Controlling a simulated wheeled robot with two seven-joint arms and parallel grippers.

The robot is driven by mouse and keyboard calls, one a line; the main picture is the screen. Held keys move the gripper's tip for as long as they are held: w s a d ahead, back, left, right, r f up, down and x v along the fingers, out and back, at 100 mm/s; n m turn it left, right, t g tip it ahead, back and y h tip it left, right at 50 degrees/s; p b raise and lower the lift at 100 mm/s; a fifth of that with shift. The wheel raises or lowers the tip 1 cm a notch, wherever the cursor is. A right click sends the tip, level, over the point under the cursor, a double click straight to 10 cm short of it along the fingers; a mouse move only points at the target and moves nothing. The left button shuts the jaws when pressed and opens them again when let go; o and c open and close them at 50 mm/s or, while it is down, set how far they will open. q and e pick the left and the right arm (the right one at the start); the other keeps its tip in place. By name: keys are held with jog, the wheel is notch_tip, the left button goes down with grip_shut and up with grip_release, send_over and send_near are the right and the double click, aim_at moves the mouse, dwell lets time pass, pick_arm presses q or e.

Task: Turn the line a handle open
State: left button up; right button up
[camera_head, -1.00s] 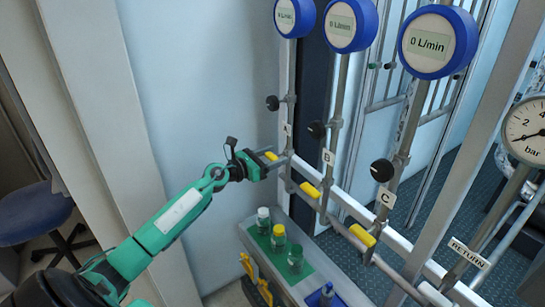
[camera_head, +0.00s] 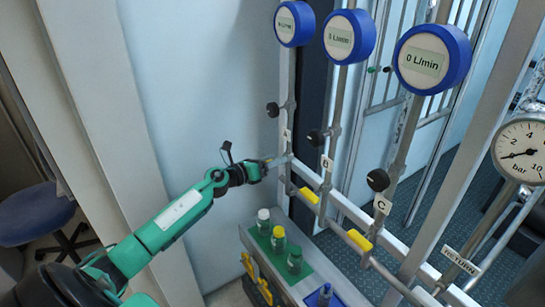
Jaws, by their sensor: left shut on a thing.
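My left gripper (camera_head: 262,168) is shut on the yellow line A handle (camera_head: 269,160), at the left end of the valve row. The gripper hides most of this handle, so its exact angle is hard to tell. The A label (camera_head: 287,135) is just above it on the pipe. The round blue flow meter (camera_head: 294,23) tops line A; its reading is too small to read surely. My right gripper is not in view.
Yellow handles of line B (camera_head: 309,195) and line C (camera_head: 359,240) lie along the rail to the right. Black knobs, such as line B's (camera_head: 315,138), stick out above. Below, bottles (camera_head: 278,240) stand on a green mat (camera_head: 299,272). A pressure gauge (camera_head: 522,152) is at right.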

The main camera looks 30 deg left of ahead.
pick_arm(q)
jog(key=shift+r+n+p, duration=0.1)
jog(key=shift+n+p, duration=0.35)
jog(key=shift+n, duration=0.45)
jog(key=shift+n+p, duration=0.5)
jog(key=shift+n, duration=0.5)
jog(key=n+p, duration=0.1)
jog(key=n, duration=0.1)
jog(key=shift+a+n, duration=0.1)
jog(key=shift+n, duration=0.2)
jog(key=n+p, duration=0.2)
jog(key=n, duration=0.1)
jog(key=shift+f, duration=0.2)
jog(key=shift+f+n+p, duration=0.1)
jog(key=shift+n+p, duration=0.4)
jog(key=shift+n, duration=0.8)
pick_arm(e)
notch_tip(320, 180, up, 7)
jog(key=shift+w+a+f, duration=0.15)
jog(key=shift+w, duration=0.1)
pick_arm(q)
jog(key=shift+n, duration=0.3)
